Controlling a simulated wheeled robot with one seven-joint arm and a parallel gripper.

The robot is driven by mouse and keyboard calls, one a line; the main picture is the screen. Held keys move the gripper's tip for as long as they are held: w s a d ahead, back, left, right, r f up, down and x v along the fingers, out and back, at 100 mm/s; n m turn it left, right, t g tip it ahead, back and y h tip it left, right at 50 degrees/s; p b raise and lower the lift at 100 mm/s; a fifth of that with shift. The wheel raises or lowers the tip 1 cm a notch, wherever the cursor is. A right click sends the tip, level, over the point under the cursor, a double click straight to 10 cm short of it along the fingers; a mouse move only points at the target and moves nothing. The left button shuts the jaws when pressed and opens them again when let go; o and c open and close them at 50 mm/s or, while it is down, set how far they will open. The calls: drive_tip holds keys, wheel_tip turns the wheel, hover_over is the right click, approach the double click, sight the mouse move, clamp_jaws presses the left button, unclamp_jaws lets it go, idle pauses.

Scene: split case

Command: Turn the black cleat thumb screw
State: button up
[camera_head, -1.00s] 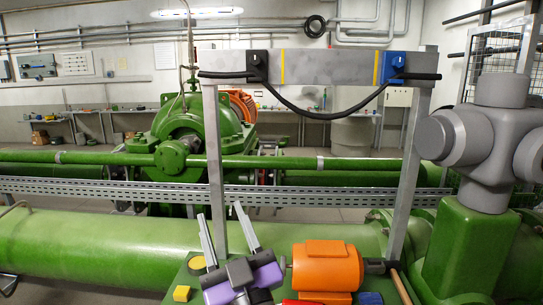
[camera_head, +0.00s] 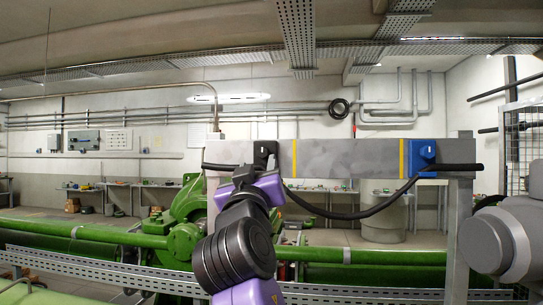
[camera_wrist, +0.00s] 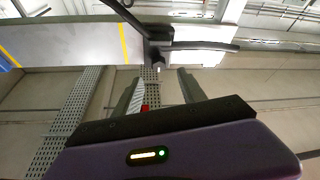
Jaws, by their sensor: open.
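The black cleat (camera_head: 265,152) sits on the left part of the grey horizontal beam (camera_head: 345,158), with a black cable (camera_head: 335,214) running through it. The wrist view also shows the cleat (camera_wrist: 157,42), with a small screw-like part (camera_wrist: 158,67) sticking out towards my gripper. My gripper (camera_wrist: 160,78) is open and empty, its two fingers on either side of that part's line but apparently short of it. In the head view my purple and dark wrist stands in front of the cleat's lower left, and the fingertips are hard to make out.
A blue cleat (camera_head: 423,155) holds the cable's other end at the right of the beam. Two yellow stripes mark the beam between the cleats. A large grey fitting (camera_head: 505,240) stands close at the right. Green pipework (camera_head: 340,256) runs behind and below.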

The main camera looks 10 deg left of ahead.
sight(263, 154)
drive_tip(key=shift+p+x, duration=1)
drive_tip(key=shift+x, duration=2.85)
drive_tip(key=shift+w+d+f, duration=0.1)
drive_tip(key=shift+d+f, duration=0.05)
clamp_jaws()
